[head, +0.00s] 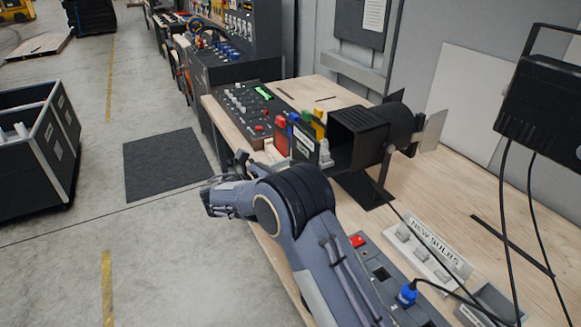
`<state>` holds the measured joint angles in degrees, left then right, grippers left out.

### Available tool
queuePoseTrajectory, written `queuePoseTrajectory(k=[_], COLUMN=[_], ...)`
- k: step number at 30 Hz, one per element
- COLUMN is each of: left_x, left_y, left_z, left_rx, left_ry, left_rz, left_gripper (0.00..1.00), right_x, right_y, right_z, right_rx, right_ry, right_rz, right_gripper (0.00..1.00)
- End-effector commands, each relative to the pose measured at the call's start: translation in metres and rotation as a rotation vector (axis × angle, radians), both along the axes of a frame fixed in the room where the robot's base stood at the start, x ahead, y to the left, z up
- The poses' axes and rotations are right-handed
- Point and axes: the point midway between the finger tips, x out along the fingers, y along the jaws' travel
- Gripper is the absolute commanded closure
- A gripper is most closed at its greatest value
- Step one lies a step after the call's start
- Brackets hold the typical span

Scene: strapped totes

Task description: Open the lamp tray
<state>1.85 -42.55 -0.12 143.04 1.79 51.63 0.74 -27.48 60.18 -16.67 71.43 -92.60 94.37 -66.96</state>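A black stage lamp (372,132) stands on the wooden workbench, its open boxy end facing left. A dark upright panel with a white label (303,147), which looks like the lamp tray's front, stands just left of that opening. A small pale piece shows between panel and housing; how they join is hidden. My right gripper (242,162) is left of the panel, by the bench edge, apart from it in the picture. Its fingers are small and dark, partly behind my wrist, so whether they are open is unclear. My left gripper is out of view.
The wooden bench (470,190) bears a control panel (250,108), colored blocks (318,124) and a "NEW BULBS" holder (428,250). A blue-plugged cable (407,294) crosses the front. A second black lamp (540,100) is at right. A dark crate (40,150) stands left on open floor.

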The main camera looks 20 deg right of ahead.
Motion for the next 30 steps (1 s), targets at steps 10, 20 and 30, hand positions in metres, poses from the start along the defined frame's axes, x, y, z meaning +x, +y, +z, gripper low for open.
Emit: queuePoseTrajectory(k=[10, 20, 30], left_x=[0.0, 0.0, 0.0], left_y=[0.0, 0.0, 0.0], left_z=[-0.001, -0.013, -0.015], left_rx=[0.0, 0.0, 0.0], left_ry=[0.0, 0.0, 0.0], left_rz=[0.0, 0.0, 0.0], left_gripper=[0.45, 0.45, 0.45], right_x=[-0.001, -0.015, -0.022], right_y=[0.004, 0.055, 0.076], right_z=[0.0, -0.001, 0.0], right_rx=[0.0, -0.001, -0.001], right_ry=[0.0, -0.001, 0.0], right_rz=[0.001, 0.003, 0.0], right_gripper=[0.51, 0.51, 0.51])
